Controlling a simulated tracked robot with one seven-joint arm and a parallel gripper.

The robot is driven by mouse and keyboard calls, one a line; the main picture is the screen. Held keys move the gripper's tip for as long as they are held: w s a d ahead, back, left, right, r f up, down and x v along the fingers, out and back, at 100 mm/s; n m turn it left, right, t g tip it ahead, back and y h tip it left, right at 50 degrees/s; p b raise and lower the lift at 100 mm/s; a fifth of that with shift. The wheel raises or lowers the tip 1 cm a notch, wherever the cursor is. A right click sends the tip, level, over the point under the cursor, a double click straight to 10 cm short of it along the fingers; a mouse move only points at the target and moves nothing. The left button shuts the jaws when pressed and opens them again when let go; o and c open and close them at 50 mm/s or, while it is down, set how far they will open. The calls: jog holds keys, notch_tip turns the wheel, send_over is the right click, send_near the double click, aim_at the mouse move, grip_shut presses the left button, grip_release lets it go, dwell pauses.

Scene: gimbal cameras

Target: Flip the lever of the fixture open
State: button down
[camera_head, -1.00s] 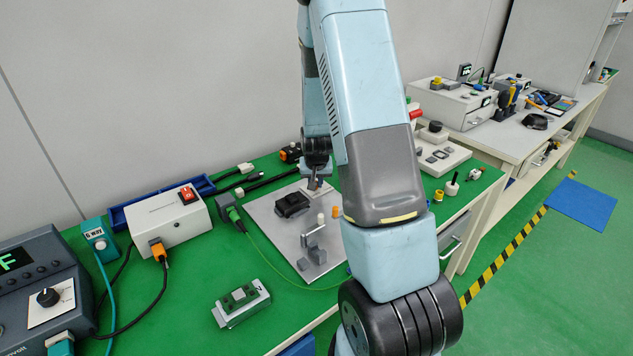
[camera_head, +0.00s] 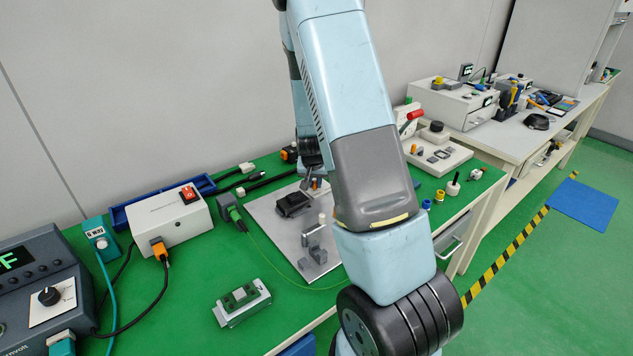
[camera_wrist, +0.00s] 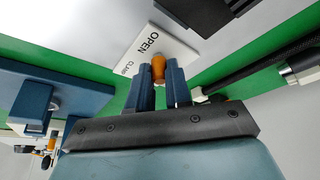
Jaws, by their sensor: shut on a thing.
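The fixture's grey metal plate (camera_head: 268,228) lies on the green bench, with a black part (camera_head: 293,204), a white-tipped post (camera_head: 321,218) and grey clamp blocks (camera_head: 316,255) on it. In the wrist view, an orange knob (camera_wrist: 159,70) sits between the two blue fingers of my gripper (camera_wrist: 160,82), which are shut on it. Behind the knob is a white label plate (camera_wrist: 150,48) reading "OPEN" and another, partly hidden word. In the head view my gripper (camera_head: 308,183) is at the plate's far edge. The lever's shaft is hidden; its angle cannot be told.
A white box with a red switch (camera_head: 168,218) and a dark control unit (camera_head: 40,290) stand to the left. A small green board on a holder (camera_head: 242,302) lies in front. A second fixture board (camera_head: 440,155) is at right. My arm hides the plate's right side.

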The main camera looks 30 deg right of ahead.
jog(key=shift+a, duration=0.1)
jog(key=c, duration=1.1)
grip_release()
jog(key=shift+o, duration=0.2)
jog(key=shift+r, duration=0.1)
jog(key=v, duration=1.3)
jog(key=shift+r, duration=0.15)
jog(key=shift+s+a, duration=0.1)
jog(key=shift+a, duration=0.05)
jog(key=shift+r, duration=0.1)
jog(key=s+a+r+n+t+y, duration=0.1)
jog(key=s+a+r+n, duration=0.2)
jog(key=s+r, duration=0.7)
jog(key=s+a+r+n+y, duration=0.1)
jog(key=s+a+r+n, duration=0.2)
jog(key=s+a+r, duration=0.4)
jog(key=s+r, duration=0.4)
jog(key=s, duration=0.5)
jog(key=shift+s+t, duration=0.4)
